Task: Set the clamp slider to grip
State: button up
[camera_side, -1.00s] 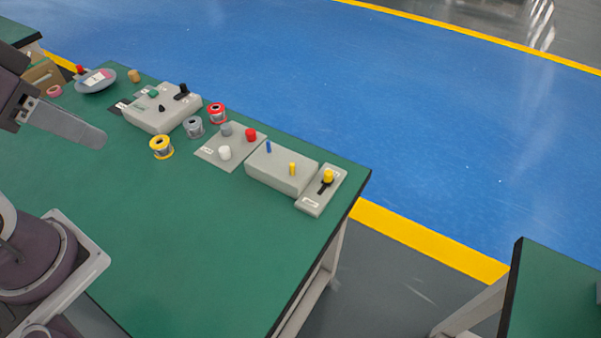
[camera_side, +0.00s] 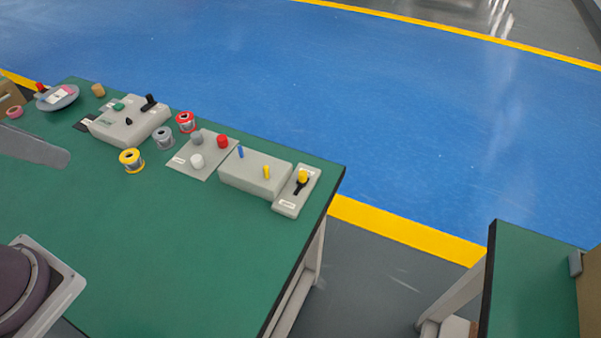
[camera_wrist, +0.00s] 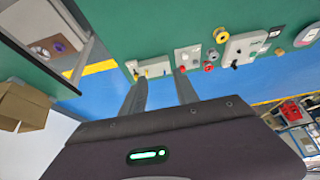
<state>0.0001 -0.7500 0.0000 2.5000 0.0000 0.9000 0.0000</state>
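A small grey plate (camera_side: 285,207) with a dark slot and a yellow knob (camera_side: 303,175) stands near the table's right corner. The knob sits at the slot's far end; it looks like a slider, but the labels are too small to read. A grey box (camera_side: 135,122) at the back left carries a black lever (camera_side: 149,102); I cannot tell which one is the clamp slider. In the wrist view my gripper (camera_wrist: 160,77) has its two fingers apart with nothing between them. In the side view only one finger shows at the left edge, well away from both controls.
A grey box (camera_side: 240,180) with blue and yellow pegs adjoins the slider plate. A plate with white, grey and red knobs (camera_side: 183,162) lies left of it. Yellow (camera_side: 131,161), grey and red spools stand near the left box. The table's front middle (camera_side: 190,250) is clear.

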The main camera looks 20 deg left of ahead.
dwell(0.3)
jog(key=shift+o, duration=0.6)
jog(key=n+g+h, duration=0.4)
jog(key=n+g, duration=0.2)
jog(key=n, duration=0.9)
send_over(302, 172)
jog(key=a, duration=0.3)
notch_tip(302, 172, down, 26)
jog(key=shift+n, duration=0.4)
jog(key=x, duration=0.8)
jog(key=shift+w, duration=0.15)
